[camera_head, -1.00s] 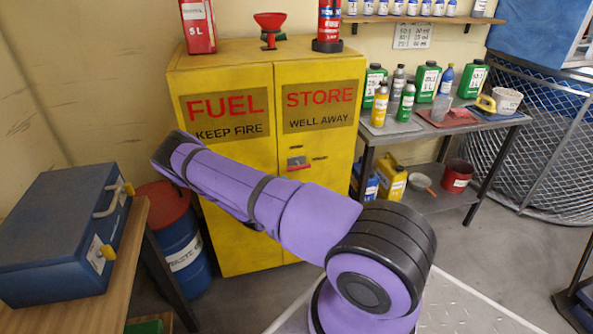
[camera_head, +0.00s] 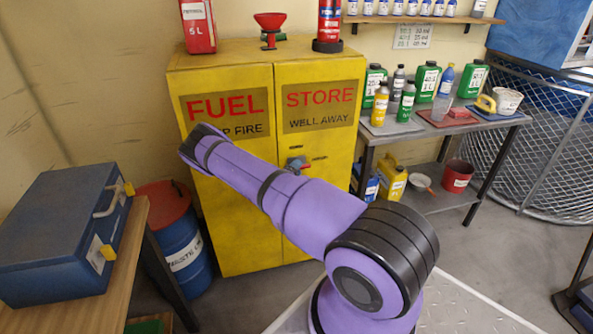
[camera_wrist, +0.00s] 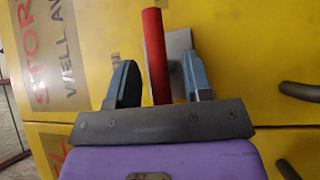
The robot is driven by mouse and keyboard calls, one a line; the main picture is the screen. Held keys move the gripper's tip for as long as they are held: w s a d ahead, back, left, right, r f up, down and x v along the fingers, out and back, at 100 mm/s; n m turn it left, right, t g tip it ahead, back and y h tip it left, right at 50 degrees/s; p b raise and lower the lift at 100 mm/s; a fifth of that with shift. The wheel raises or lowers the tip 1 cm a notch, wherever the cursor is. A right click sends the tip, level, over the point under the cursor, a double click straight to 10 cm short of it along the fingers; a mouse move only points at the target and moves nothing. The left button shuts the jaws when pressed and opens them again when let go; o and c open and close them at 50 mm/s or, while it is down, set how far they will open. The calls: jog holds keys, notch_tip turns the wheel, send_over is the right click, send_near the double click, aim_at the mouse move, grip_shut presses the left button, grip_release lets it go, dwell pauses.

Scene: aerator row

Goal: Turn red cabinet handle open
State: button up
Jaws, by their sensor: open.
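The yellow fuel cabinet (camera_head: 230,215) stands against the back wall with both doors shut. Its red handle (camera_wrist: 154,50) is a straight bar on a grey plate (camera_wrist: 180,62) in the wrist view. My gripper (camera_wrist: 160,80) is open, with one blue-grey finger on each side of the bar's lower end. I cannot tell whether either finger touches it. In the head view my gripper (camera_head: 298,163) shows as small blue fingertips at the right door, and the handle is mostly hidden there.
Dark pull bars (camera_wrist: 300,91) are on the doors. A blue case (camera_head: 65,230) on a wooden bench and a blue drum (camera_head: 183,250) stand left. A metal table (camera_head: 440,125) with bottles and cans stands right of the cabinet.

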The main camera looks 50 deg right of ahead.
grip_shut()
jog(key=shift+r, duration=0.1)
jog(key=m+y, duration=0.2)
jog(key=m, duration=0.1)
jog(key=shift+r+g+y, duration=0.25)
jog(key=shift+g+y, duration=0.05)
jog(key=shift+y, duration=0.1)
jog(key=y, duration=0.1)
jog(key=m+y, duration=0.2)
jog(key=shift+s+d+r, duration=0.1)
jog(key=shift+d+r, duration=0.1)
jog(key=shift+r, duration=0.05)
jog(key=m+y, duration=0.1)
jog(key=m+t+y, duration=0.1)
jog(key=m+y, duration=0.1)
jog(key=y, duration=0.1)
jog(key=shift+s+d+r, duration=0.15)
jog(key=shift+s+d, duration=0.05)
jog(key=shift+d, duration=0.05)
jog(key=shift+m+t+y, duration=0.7)
jog(key=shift+t+y, duration=0.1)
jog(key=shift+y, duration=0.7)
